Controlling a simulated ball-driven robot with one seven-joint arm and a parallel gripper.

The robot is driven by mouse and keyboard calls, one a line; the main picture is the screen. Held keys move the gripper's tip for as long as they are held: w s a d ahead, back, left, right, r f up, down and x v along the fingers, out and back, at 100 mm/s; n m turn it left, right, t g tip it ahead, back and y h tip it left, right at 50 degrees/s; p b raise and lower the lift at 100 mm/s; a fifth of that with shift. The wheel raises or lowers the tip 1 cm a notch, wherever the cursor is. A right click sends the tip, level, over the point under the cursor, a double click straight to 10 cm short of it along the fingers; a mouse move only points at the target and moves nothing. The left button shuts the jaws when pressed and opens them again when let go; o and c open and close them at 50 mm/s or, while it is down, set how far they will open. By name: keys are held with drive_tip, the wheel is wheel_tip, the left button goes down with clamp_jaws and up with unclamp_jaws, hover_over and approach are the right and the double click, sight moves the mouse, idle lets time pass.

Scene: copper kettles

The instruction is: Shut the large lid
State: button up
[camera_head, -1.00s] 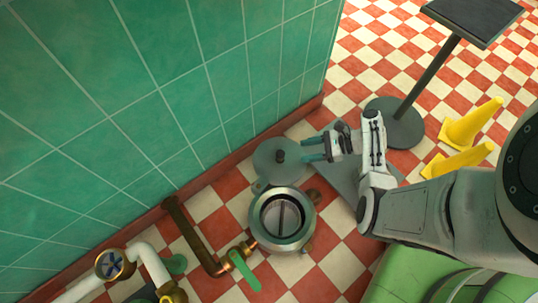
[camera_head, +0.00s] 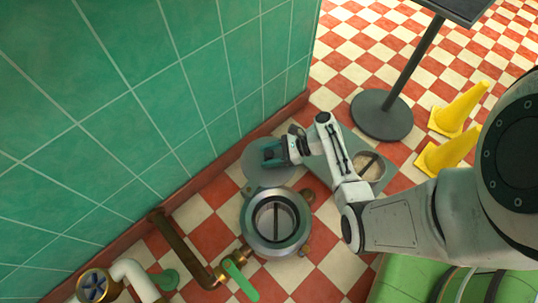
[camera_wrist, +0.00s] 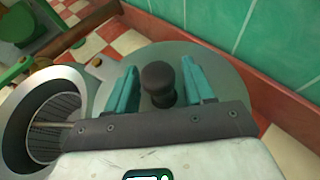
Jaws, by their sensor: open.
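The large lid (camera_head: 256,174) is a grey disc standing open beside the round metal kettle (camera_head: 247,226), on the wall side. The kettle's mouth is uncovered, with a bar across its inside. In the wrist view the lid (camera_wrist: 225,75) fills the middle and its dark round knob (camera_wrist: 158,84) stands up between my fingers. My gripper (camera_wrist: 160,86) is open, with one teal finger on each side of the knob; I cannot tell whether either touches it. In the head view my gripper (camera_head: 272,153) covers the knob. The kettle's rim (camera_wrist: 72,84) shows at left in the wrist view.
The green tiled wall (camera_head: 130,120) is close behind the lid. Brown pipe (camera_head: 185,249) and a green-handled valve (camera_head: 240,280) lie left of the kettle. A black stand (camera_head: 383,114) and yellow cones (camera_head: 458,108) are at right.

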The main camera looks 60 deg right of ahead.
drive_tip(key=shift+c, duration=0.5)
clamp_jaws()
